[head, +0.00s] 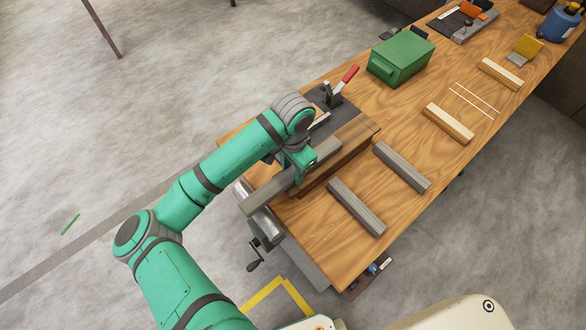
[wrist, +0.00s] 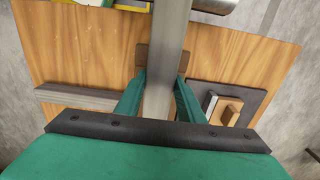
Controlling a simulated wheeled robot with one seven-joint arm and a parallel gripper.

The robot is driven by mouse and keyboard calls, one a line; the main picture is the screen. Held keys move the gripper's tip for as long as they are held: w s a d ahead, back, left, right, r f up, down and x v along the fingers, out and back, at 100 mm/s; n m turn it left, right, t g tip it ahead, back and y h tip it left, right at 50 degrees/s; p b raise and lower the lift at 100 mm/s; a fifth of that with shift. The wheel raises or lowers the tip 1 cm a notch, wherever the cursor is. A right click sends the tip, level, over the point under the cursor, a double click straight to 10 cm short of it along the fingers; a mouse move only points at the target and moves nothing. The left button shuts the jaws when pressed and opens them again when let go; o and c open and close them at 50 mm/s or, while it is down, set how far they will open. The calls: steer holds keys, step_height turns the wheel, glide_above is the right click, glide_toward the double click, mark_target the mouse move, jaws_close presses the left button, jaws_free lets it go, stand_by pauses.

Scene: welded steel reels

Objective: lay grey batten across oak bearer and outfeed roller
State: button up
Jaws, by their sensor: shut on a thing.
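My gripper (head: 300,172) is shut on a grey batten (head: 262,197), seen at the left part of the bench in the head view. The batten (wrist: 172,45) runs lengthwise away between the fingers in the wrist view. The batten's far end reaches over the metal outfeed roller (head: 267,226) at the bench end. I cannot tell whether the batten touches either one. My gripper hides its middle.
Two more grey battens (head: 357,207) (head: 402,167) lie on the wooden bench (head: 320,235). Two pale wood pieces (head: 449,123) (head: 500,73) lie farther right.

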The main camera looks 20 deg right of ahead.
steer(key=shift+f, duration=0.25)
steer(key=o, duration=1.3)
steer(key=shift+r, duration=0.1)
steer(key=shift+r, duration=3.4)
